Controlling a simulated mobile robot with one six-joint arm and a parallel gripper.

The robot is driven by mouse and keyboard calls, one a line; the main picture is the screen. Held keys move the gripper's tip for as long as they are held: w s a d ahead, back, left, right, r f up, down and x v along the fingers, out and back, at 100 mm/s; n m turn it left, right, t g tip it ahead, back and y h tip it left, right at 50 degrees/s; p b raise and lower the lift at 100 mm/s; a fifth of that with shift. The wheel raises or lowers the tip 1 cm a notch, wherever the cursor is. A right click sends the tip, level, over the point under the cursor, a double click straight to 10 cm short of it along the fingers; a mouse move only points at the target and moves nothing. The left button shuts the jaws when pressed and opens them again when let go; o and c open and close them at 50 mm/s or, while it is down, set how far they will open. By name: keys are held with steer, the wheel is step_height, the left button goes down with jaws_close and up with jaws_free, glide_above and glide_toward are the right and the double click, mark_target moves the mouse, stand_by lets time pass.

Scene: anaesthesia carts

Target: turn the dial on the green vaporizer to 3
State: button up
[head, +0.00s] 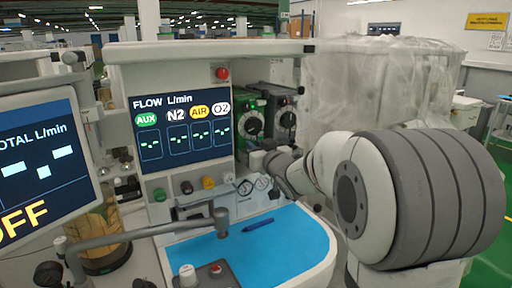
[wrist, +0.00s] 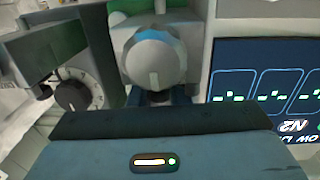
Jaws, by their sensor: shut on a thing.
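The green vaporizer (head: 244,102) stands just right of the flow screen in the head view. Its dial (head: 252,123) is a dark knob with a pale face; the setting is too small to read. My gripper (head: 256,157) is at the front of this vaporizer, low on it. In the wrist view, which is upside down, my gripper (wrist: 158,98) is shut in front of the green vaporizer, apparently on its dial. The gripper body hides the contact and the scale. A grey rounded part with a bluish face shows just beyond the jaws.
A dark vaporizer (head: 287,98) stands close on the right; its numbered dial (wrist: 76,92) shows in the wrist view. The flow screen (head: 180,115) is close on the left. A blue work surface (head: 285,250) with a pen (head: 258,225) lies below.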

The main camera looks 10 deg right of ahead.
steer(key=shift+r, duration=0.1)
jaws_close()
steer(key=shift+w+a+r+n+y+p, duration=0.15)
steer(key=shift+n+y+p, duration=0.5)
steer(key=shift+p, duration=0.55)
steer(key=shift+a+n+g+y+p, duration=0.2)
steer(key=shift+n+g+y+p, duration=0.35)
steer(key=shift+y+p, duration=0.3)
steer(key=shift+a+f+n+g+y, duration=0.2)
steer(key=shift+n+g+y, duration=0.1)
steer(key=shift+y, duration=0.2)
steer(key=o, duration=0.8)
jaws_free()
